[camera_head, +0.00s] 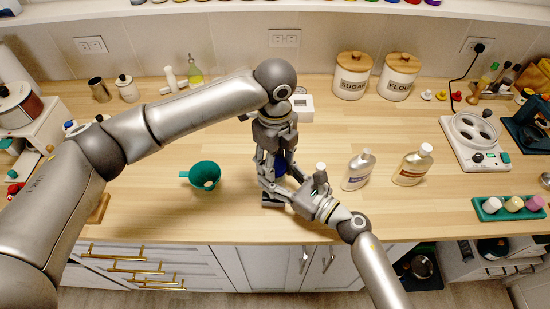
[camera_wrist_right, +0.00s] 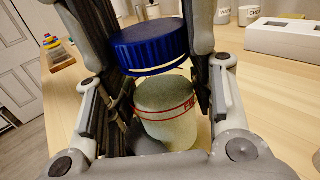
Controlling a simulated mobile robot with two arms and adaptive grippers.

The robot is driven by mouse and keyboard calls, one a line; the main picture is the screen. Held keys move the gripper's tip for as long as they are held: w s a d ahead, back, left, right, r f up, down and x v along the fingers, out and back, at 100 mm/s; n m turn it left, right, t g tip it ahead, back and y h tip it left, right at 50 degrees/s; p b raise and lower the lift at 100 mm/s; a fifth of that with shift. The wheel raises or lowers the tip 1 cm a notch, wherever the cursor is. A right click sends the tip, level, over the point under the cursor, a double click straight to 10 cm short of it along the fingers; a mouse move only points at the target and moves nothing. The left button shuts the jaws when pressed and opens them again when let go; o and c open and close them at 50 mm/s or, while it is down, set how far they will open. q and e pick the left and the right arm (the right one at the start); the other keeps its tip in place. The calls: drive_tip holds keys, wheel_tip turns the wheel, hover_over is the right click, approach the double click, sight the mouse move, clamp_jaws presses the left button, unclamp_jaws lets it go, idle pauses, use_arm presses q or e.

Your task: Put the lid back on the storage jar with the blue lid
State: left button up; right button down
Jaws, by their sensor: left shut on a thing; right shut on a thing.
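The blue lid (camera_wrist_right: 147,45) is between the fingers of my left gripper (camera_head: 278,156), which points down over the counter. A bit of its blue shows in the head view (camera_head: 280,167). The storage jar (camera_wrist_right: 166,112), pale with a red band and red lettering, is between the fingers of my right gripper (camera_head: 289,192). In the right wrist view the lid is above the jar, tilted and offset to the left. The jar's top shows below the lid's edge; I cannot tell if they touch. In the head view the grippers mostly hide the jar.
A teal funnel-like cup (camera_head: 205,175) stands left of the grippers. Two bottles, one silver (camera_head: 358,170) and one with a brown label (camera_head: 412,166), stand close on the right. Sugar (camera_head: 352,76) and flour (camera_head: 398,77) canisters are at the back. The counter's front edge is near.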

use_arm(q)
drive_tip(key=m, duration=0.3)
drive_tip(key=shift+w+m, duration=0.1)
drive_tip(key=shift+m, duration=0.2)
drive_tip(key=o, duration=1.1)
drive_tip(key=shift+r, duration=2.25)
